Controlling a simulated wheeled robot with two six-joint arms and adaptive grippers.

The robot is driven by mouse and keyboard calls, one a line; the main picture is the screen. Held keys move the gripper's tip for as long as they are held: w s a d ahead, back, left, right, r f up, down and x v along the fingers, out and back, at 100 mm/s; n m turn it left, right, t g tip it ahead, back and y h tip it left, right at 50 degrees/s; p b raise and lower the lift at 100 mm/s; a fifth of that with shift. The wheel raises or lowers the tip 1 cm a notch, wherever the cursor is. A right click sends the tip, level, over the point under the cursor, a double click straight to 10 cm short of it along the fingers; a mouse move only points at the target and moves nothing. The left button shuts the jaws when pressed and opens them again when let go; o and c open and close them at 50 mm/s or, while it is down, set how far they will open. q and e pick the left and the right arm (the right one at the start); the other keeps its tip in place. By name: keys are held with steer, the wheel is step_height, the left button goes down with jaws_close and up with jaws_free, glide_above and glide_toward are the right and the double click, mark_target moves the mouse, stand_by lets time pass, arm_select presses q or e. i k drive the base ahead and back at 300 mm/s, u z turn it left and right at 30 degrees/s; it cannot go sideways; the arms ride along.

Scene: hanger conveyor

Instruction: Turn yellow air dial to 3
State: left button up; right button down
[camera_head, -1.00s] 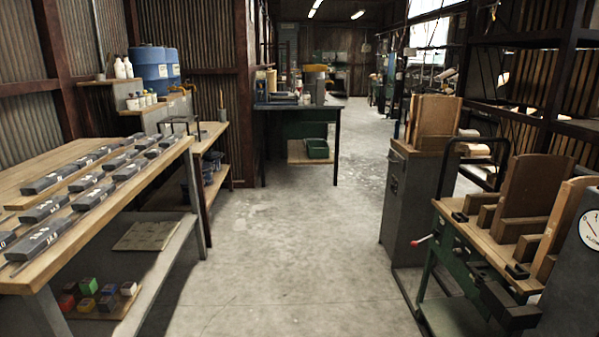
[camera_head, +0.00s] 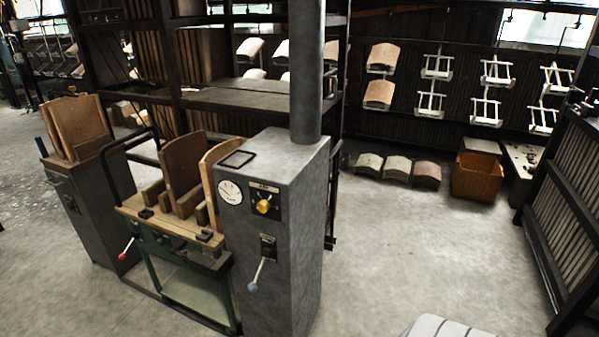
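The yellow air dial (camera_head: 263,207) is a small round knob on a dark panel, on the front of a tall grey metal cabinet (camera_head: 290,250). The panel's markings are too small to read, so I cannot tell the dial's setting. A round white gauge (camera_head: 230,192) is left of the dial. Below the dial is a lever with a blue-grey knob (camera_head: 254,287). Neither of my grippers is in view.
A green-legged bench (camera_head: 160,229) with wooden forms and a red-knobbed lever adjoins the cabinet's left side. A thick pipe (camera_head: 306,80) rises from the cabinet. A dark slatted rack (camera_head: 575,240) stands at right. The concrete floor (camera_head: 410,250) right of the cabinet is open.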

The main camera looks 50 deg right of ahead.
mark_target(263, 206)
steer(key=z, duration=1.4)
steer(key=k, duration=1.15)
steer(key=z, duration=0.95)
steer(key=i, duration=1.7)
steer(key=u, duration=0.45)
